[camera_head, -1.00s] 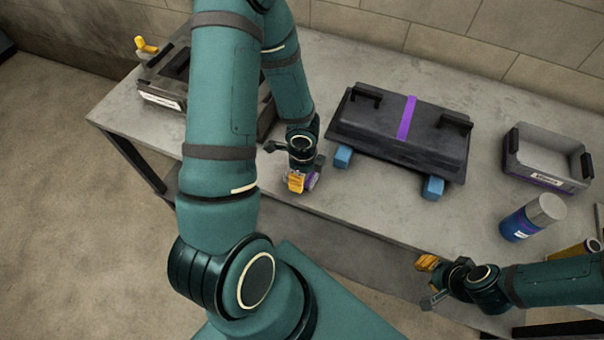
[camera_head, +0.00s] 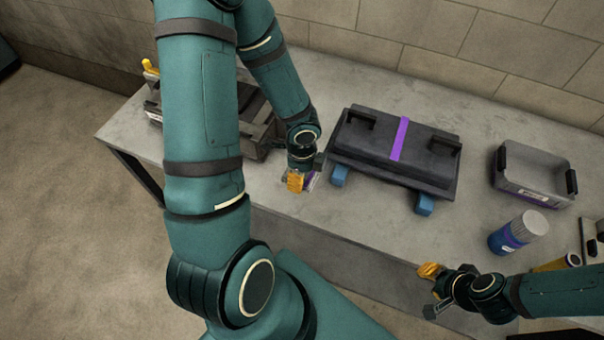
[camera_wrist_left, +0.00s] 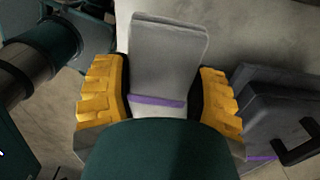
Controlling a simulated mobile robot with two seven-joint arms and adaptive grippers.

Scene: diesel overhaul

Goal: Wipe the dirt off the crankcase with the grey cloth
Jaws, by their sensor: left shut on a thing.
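My left gripper (camera_head: 303,182) is shut on a grey folded cloth (camera_wrist_left: 168,55) with a purple band, which shows between its yellow fingers in the left wrist view. In the head view it is low near the table's front edge, left of the black cover; I cannot tell whether the cloth touches the table. A dark grey housing (camera_head: 262,143), perhaps the crankcase, stands at the table's left, largely hidden behind my left arm. No dirt can be made out on it. My right gripper (camera_head: 432,290) is open and empty by the table's front edge.
A black cover (camera_head: 380,165) with two handles and a purple stripe rests on blue blocks (camera_head: 424,205). The table (camera_head: 350,225) is bare in front of the cover.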

